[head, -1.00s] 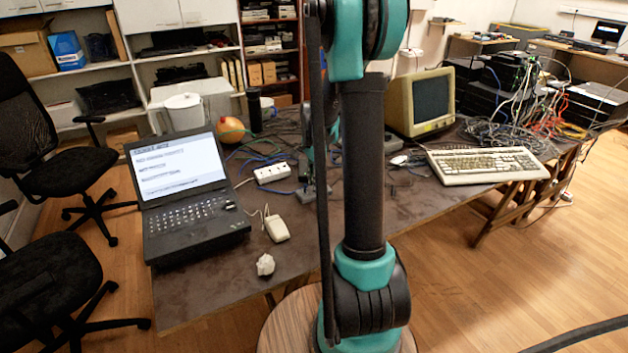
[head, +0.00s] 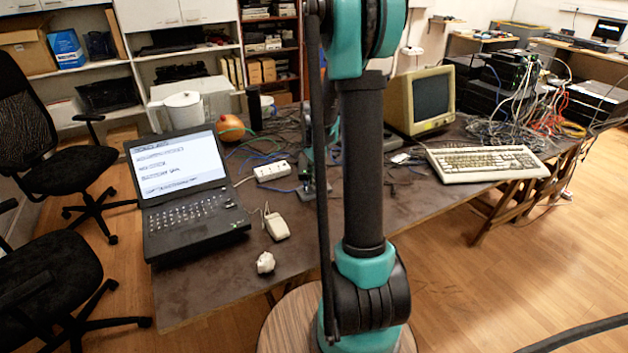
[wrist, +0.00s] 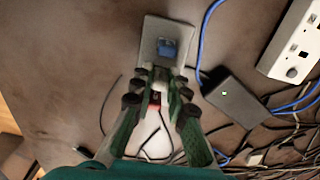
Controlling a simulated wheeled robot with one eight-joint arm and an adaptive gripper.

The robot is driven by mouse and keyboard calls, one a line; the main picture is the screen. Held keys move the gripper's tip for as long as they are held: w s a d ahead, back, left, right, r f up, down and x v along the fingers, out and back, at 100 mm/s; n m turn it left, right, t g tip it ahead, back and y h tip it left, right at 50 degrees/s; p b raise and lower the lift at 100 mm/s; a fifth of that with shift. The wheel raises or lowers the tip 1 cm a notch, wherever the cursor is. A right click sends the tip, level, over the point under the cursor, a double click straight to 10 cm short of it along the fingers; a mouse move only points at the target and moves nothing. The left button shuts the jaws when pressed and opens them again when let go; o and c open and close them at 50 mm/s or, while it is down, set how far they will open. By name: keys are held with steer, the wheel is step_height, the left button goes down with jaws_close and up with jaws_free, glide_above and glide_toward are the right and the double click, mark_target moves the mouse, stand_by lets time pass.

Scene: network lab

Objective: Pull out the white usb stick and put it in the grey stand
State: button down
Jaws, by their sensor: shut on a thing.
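In the wrist view my gripper (wrist: 160,88) points at the table with its fingers close together. They are shut on a small pale thing (wrist: 161,75) that looks like the white usb stick; the fingers hide most of it. A small red spot shows between the fingers. The grey stand (wrist: 148,30), a flat grey block with a blue piece (wrist: 168,49) on it, is just beyond the fingertips. I cannot tell whether the held thing touches it. In the head view my arm covers most of the gripper and stand area.
A white power strip (head: 272,171) is close by. The laptop (head: 185,190), white mouse (head: 276,226) and beige keyboard (head: 487,163) stand on the table. Bare tabletop lies left of the stand.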

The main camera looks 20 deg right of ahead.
steer(key=shift+f, duration=0.2)
steer(key=c, duration=1.4)
jaws_free()
steer(key=shift+r, duration=0.1)
step_height(320, 180, up, 12)
steer(key=s+a+f+n+t, duration=0.1)
steer(key=s+a+f+n, duration=0.1)
steer(key=s+n, duration=0.3)
steer(key=s+a+f+n+t, duration=0.1)
steer(key=s+f+n, duration=0.3)
steer(key=s, duration=0.6)
steer(key=s+a+f+n+t, duration=0.2)
steer(key=s+f+n, duration=0.2)
steer(key=s+n, duration=0.2)
steer(key=shift+s+a+n, duration=0.2)
steer(key=shift+s, duration=0.45)
steer(key=shift+s+a+n, duration=0.15)
steer(key=shift+s+n, duration=0.05)
steer(key=shift+s, duration=0.45)
